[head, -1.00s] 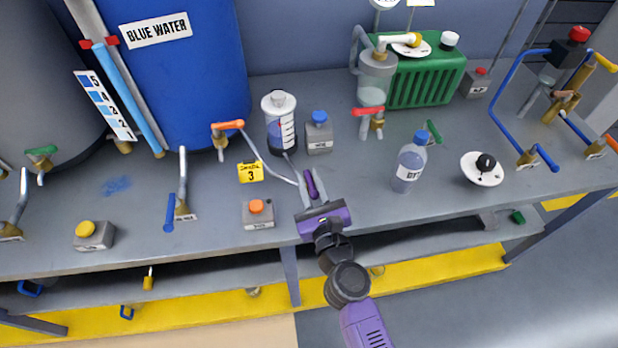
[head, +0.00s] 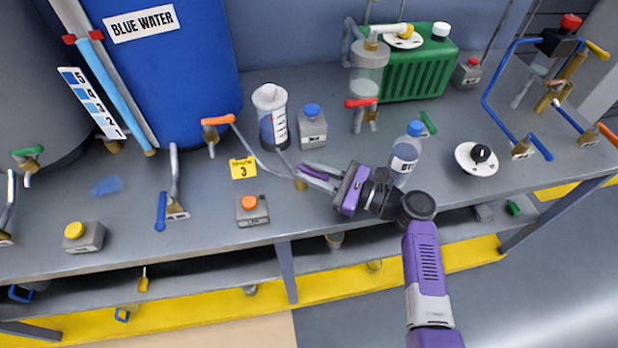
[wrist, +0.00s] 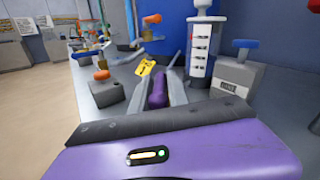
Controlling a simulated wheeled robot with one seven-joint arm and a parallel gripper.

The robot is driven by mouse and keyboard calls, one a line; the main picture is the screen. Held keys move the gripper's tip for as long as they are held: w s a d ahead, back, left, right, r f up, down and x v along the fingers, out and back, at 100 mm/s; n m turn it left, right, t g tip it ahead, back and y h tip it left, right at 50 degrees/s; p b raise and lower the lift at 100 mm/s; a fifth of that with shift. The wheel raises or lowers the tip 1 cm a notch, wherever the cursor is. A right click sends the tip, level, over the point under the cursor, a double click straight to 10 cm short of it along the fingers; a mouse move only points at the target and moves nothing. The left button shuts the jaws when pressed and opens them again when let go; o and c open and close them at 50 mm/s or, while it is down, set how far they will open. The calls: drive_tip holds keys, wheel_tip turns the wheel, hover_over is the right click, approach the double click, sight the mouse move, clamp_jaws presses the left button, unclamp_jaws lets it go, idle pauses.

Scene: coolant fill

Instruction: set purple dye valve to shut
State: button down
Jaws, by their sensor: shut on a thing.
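The purple dye valve has a purple handle (wrist: 157,93), which shows between my two fingers in the wrist view. Its brass body (head: 300,184) sits at the end of a thin grey pipe (head: 262,156) in the head view. My gripper (head: 303,169) is shut on the purple handle and reaches in from the right, low over the bench. The fingers hide much of the handle in the head view, so its exact angle to the pipe is hard to tell.
An orange-buttoned box (head: 251,210) is to the left. A blue-capped bottle (head: 405,155) stands close to my wrist. A yellow number 3 tag (head: 243,168) is near the pipe.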

drive_tip(key=shift+w+d+r+n+g+y+b, duration=0.1)
drive_tip(key=shift+w+n+g+y+b, duration=0.25)
drive_tip(key=shift+n+g+b, duration=0.45)
drive_tip(key=shift+r, duration=0.1)
drive_tip(key=c, duration=1.5)
unclamp_jaws()
drive_tip(key=shift+o, duration=0.8)
drive_tip(key=shift+s, duration=0.1)
drive_tip(key=shift+v, duration=3.9)
